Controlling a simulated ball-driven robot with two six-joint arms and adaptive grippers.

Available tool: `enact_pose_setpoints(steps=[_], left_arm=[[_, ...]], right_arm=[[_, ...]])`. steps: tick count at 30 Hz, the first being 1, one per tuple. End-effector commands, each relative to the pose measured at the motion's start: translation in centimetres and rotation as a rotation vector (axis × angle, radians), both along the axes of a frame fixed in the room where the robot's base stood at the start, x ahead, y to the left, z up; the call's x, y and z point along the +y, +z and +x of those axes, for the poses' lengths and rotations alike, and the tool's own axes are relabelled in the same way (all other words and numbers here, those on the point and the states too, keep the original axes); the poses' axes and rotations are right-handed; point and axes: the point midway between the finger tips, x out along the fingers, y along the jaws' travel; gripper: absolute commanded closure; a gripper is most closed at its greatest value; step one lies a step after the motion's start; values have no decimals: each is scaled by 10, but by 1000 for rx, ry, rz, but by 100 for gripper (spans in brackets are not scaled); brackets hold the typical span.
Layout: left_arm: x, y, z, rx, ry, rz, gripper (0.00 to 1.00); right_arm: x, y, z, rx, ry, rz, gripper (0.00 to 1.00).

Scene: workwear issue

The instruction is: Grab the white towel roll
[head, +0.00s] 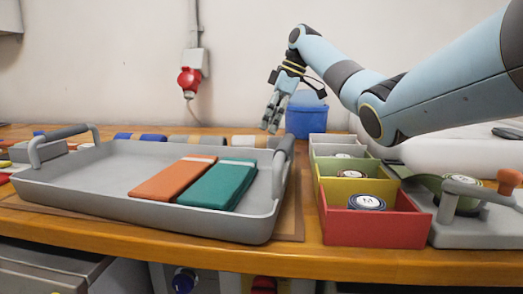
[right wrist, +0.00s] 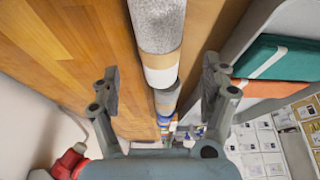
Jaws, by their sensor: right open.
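The white towel roll (head: 243,141) lies on the wooden table behind the grey tray, with a tan band around it. It is the last roll on the right of a row. In the right wrist view the nearest roll (right wrist: 162,77) has a white end, a tan band and a speckled pale part. My right gripper (head: 272,122) is open and empty, pointing down just above the right part of the row. In the right wrist view its fingers (right wrist: 162,88) appear on either side of the roll; contact is not visible. My left gripper is out of view.
The grey tray (head: 90,200) holds an orange folded cloth (head: 172,180) and a teal one (head: 220,185). A blue bin (head: 305,118) and coloured boxes (head: 370,228) stand to the right. A red plug (head: 189,80) hangs on the wall.

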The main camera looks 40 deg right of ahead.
Motion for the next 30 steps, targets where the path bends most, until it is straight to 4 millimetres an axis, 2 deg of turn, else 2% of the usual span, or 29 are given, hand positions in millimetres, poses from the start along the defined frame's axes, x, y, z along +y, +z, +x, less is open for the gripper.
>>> enact_pose_setpoints(steps=[1,7,15,22,30], left_arm=[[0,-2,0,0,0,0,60],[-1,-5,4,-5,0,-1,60],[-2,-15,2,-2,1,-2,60],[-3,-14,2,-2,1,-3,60],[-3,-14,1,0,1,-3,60]], right_arm=[[3,-10,2,3,1,1,21],[5,-25,6,1,1,1,21],[13,-64,15,2,0,1,21],[13,-65,16,-1,0,-1,21],[13,-65,16,0,0,0,55]])
